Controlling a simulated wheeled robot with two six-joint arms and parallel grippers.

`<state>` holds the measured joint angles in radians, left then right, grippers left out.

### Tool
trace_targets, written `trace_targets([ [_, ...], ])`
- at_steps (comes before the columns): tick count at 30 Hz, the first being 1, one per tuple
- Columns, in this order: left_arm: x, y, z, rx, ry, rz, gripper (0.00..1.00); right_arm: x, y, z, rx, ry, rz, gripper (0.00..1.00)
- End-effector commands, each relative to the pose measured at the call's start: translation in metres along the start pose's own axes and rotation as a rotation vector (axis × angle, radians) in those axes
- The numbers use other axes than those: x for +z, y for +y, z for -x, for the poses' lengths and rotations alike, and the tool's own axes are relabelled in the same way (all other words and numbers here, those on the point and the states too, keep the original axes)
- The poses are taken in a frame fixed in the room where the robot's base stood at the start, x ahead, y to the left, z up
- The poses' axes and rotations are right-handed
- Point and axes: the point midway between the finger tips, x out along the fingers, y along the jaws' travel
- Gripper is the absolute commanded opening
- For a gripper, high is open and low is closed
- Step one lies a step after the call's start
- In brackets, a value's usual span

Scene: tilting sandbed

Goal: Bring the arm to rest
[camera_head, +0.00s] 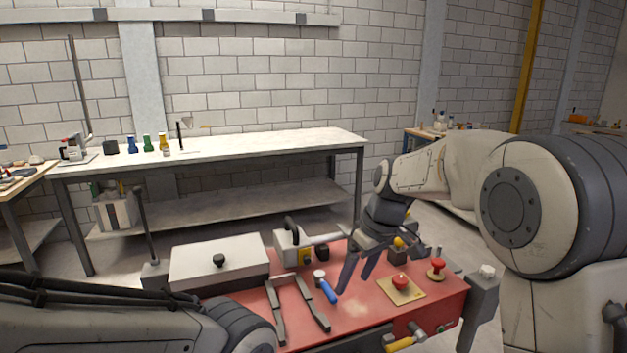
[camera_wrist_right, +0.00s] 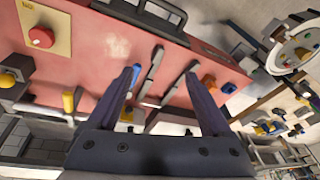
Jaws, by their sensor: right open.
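My right gripper (camera_head: 354,276) hangs over the red worktop (camera_head: 350,318), its two dark fingers parted with nothing between them. In the right wrist view the same gripper (camera_wrist_right: 161,76) shows both fingers apart, with the worktop and grey bars beyond. Whether the fingertips touch anything is hard to tell. My right arm comes in from the right and is bent above the worktop. My left arm crosses the lower left of the head view; its gripper does not show.
On the worktop are two grey bars (camera_head: 312,305), a blue-handled tool (camera_head: 328,291), a red button on a yellow plate (camera_head: 400,283) and a pale lidded box (camera_head: 219,262). A grey post (camera_head: 480,295) stands at the right corner. A long bench (camera_head: 270,146) stands behind.

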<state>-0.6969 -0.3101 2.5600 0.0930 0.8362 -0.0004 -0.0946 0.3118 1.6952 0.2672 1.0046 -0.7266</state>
Motion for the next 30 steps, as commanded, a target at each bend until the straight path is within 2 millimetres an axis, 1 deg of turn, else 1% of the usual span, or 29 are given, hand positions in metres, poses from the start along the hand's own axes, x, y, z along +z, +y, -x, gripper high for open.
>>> trace_targets([
  [1, 0.0, 0.0, 0.006, 0.0, 0.0, 0.0, 0.5, 0.01, -0.043, 0.006, -0.006, -0.025, 0.006, 0.84],
  [2, 0.0, 0.001, 0.007, 0.0, 0.0, 0.0, 0.5, 0.019, -0.064, 0.007, -0.008, -0.04, 0.001, 0.84],
  [3, -0.001, 0.001, 0.01, 0.0, 0.0, 0.0, 0.5, 0.032, -0.091, 0.008, -0.008, -0.058, -0.006, 0.84],
  [5, -0.001, 0.001, 0.013, 0.0, 0.0, 0.0, 0.5, 0.057, -0.128, 0.009, -0.006, -0.087, -0.017, 0.84],
  [6, -0.001, 0.001, 0.015, 0.0, 0.0, 0.0, 0.5, 0.075, -0.149, 0.009, -0.002, -0.104, -0.022, 0.84],
  [8, -0.001, 0.001, 0.018, 0.0, 0.0, 0.0, 0.5, 0.103, -0.175, 0.009, 0.005, -0.127, -0.03, 0.84],
  [9, -0.001, 0.001, 0.019, 0.0, 0.0, 0.0, 0.5, 0.121, -0.189, 0.008, 0.011, -0.141, -0.034, 0.84],
  [10, -0.001, 0.002, 0.02, 0.0, 0.0, 0.0, 0.5, 0.134, -0.197, 0.007, 0.015, -0.148, -0.037, 0.84],
  [12, -0.001, 0.002, 0.022, 0.0, 0.0, 0.0, 0.5, 0.161, -0.211, 0.006, 0.025, -0.164, -0.042, 0.84],
  [15, -0.001, 0.002, 0.024, 0.0, 0.0, 0.0, 0.5, 0.188, -0.222, 0.003, 0.035, -0.177, -0.051, 0.84],
  [18, -0.001, 0.002, 0.024, 0.0, 0.0, 0.0, 0.5, 0.202, -0.224, 0.002, 0.041, -0.184, -0.056, 0.84],
  [21, -0.001, 0.002, 0.024, 0.0, 0.0, 0.0, 0.5, 0.205, -0.225, 0.001, 0.043, -0.187, -0.06, 0.84],
  [30, -0.001, 0.002, 0.024, 0.0, 0.0, 0.0, 0.5, 0.205, -0.224, 0.001, 0.042, -0.187, -0.061, 0.84],
])
